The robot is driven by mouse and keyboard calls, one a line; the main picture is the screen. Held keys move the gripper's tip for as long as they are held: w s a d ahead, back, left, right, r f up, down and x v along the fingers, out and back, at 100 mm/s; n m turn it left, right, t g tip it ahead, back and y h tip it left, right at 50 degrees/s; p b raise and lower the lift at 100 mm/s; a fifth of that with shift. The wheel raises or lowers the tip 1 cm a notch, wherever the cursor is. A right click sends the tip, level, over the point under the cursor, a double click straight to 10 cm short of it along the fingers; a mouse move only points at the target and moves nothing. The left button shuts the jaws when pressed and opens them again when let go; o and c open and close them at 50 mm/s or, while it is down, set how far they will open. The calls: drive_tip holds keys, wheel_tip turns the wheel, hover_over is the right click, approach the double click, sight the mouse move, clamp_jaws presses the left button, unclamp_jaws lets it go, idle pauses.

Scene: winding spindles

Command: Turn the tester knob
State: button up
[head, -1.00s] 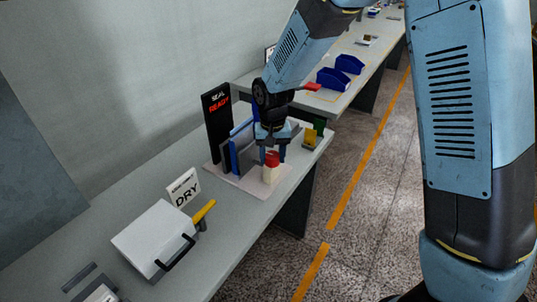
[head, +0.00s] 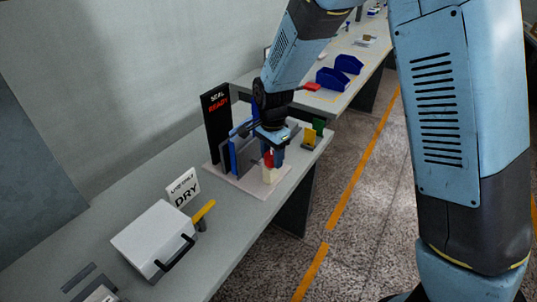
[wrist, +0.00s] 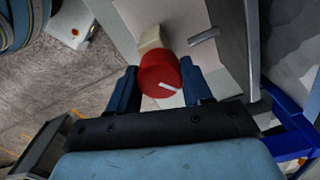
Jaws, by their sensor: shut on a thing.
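The tester knob (wrist: 157,76) is a red round knob with a white pointer line, on a cream block (wrist: 150,40). In the wrist view it sits between the two fingers of my gripper (wrist: 160,88), which is shut on it. In the head view the knob (head: 268,159) shows only in part behind my gripper (head: 272,158), above the cream post (head: 269,175). The tester stands on a pale base plate (head: 246,185) on the bench, with a black panel (head: 217,125) reading "SEAL READY" at its back.
Blue and grey upright plates (head: 238,155) stand close to the left of my gripper. Yellow (head: 309,137) and green (head: 319,126) pieces stand to its right. A white box (head: 155,238) with a black handle and a "DRY" sign (head: 184,188) are nearer on the bench.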

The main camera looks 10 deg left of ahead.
sight(272, 154)
drive_tip(key=m, duration=0.5)
drive_tip(key=shift+w+r+m, duration=0.2)
drive_tip(key=shift+w+m, duration=0.1)
drive_tip(key=shift+m, duration=2.2)
drive_tip(key=o, duration=0.8)
drive_tip(key=shift+w+f, duration=0.1)
drive_tip(key=shift+w, duration=0.05)
drive_tip(key=shift+o, duration=1.2)
drive_tip(key=shift+s, duration=0.25)
wheel_tip(272, 154, up, 14)
drive_tip(key=shift+f, duration=0.2)
